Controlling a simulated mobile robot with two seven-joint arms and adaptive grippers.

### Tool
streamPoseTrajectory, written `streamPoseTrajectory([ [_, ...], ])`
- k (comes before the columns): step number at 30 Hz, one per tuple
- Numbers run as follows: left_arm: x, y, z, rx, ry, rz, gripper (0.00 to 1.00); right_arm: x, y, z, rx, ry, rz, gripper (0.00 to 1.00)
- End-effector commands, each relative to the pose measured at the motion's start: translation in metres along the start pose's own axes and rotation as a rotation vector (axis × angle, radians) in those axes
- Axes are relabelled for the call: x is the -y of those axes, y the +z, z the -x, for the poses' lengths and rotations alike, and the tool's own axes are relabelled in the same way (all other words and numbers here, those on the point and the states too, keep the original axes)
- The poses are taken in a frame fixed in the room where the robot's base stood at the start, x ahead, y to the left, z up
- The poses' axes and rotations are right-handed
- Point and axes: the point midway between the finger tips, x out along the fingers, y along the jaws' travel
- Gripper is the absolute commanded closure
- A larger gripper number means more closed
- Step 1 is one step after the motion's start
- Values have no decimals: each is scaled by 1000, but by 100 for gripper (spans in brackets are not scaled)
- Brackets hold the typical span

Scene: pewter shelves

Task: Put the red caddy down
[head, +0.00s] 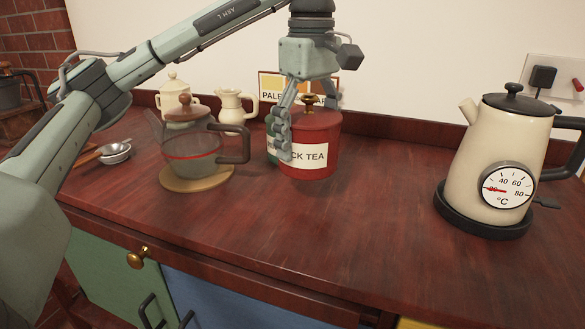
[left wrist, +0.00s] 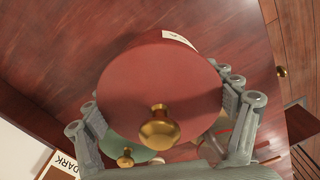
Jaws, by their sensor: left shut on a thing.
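The red caddy (head: 322,128) has a round lid, a brass knob and a white label, of which "CK TEA" shows in the head view. My left gripper (head: 303,132) comes down from above and is shut on the caddy. In the left wrist view its fingers lie on both sides of the red lid (left wrist: 155,85). The caddy is upright over the back middle of the counter (head: 330,225). I cannot tell whether its base touches the wood. My right gripper is not in view.
A green caddy (left wrist: 130,148) stands close behind the red one. A glass teapot (head: 192,150) on a round wooden mat (head: 200,179) is to the left. A cream kettle (head: 495,150) on a black base is at right. The counter between caddy and kettle is clear.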

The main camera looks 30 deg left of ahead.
Motion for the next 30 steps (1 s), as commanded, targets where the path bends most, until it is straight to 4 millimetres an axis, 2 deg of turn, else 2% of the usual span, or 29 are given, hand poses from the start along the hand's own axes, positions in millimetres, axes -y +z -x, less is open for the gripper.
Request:
streamPoseTrajectory([
  [1, 0, 0, -7, 1, 1, 0, 76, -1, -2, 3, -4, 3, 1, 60],
  [7, 0, 0, -15, 1, 2, 0, 76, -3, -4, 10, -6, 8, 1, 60],
  [12, 0, 0, -42, 2, 0, -1, 76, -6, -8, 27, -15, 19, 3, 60],
  [15, 0, 0, -50, 1, 3, 0, 76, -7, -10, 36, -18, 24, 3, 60],
  [29, 0, 0, -54, 1, 4, 1, 76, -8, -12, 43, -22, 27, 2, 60],
  [30, 0, 0, -55, 0, 2, 1, 13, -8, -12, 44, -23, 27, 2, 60],
])
